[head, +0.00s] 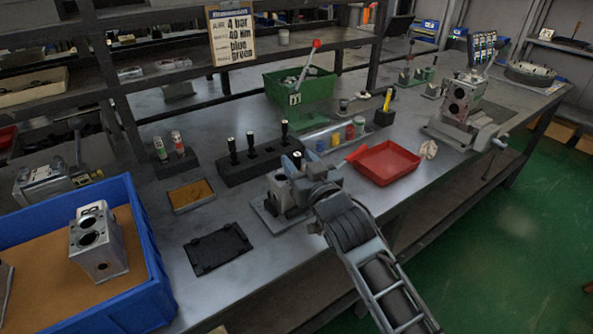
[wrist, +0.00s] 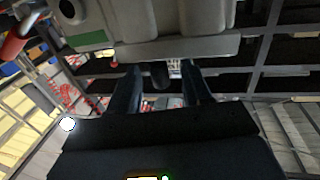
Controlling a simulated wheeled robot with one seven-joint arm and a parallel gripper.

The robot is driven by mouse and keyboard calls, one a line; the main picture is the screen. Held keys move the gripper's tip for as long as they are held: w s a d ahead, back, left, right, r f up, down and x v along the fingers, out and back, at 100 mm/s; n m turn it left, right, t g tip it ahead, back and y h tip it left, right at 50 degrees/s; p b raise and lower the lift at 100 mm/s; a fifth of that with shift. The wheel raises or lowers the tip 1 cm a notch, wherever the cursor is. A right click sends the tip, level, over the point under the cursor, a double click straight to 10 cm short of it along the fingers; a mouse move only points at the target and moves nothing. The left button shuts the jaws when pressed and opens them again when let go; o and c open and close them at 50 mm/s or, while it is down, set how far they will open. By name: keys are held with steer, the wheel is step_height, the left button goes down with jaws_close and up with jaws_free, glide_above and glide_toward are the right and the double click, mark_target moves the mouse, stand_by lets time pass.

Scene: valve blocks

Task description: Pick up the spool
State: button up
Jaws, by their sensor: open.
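Several black spools with pale tips stand upright in a dark rack (head: 236,172) in the middle of the bench in the head view; one is the spool (head: 251,141). I cannot tell which spool the task means. My gripper (wrist: 160,84) is open in the wrist view, its two dark fingers pointing at a grey metal block (wrist: 190,20). In the head view my arm hides most of the gripper, beside a grey valve block (head: 279,191) on a plate.
A red tray (head: 387,146) lies right of my arm. A green bin (head: 318,87) stands behind. A blue crate (head: 155,262) with a valve block (head: 97,243) is at left. A black mat (head: 218,249) and small brown tray (head: 191,210) lie nearby.

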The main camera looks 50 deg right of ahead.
steer(key=shift+x, duration=0.85)
jaws_close()
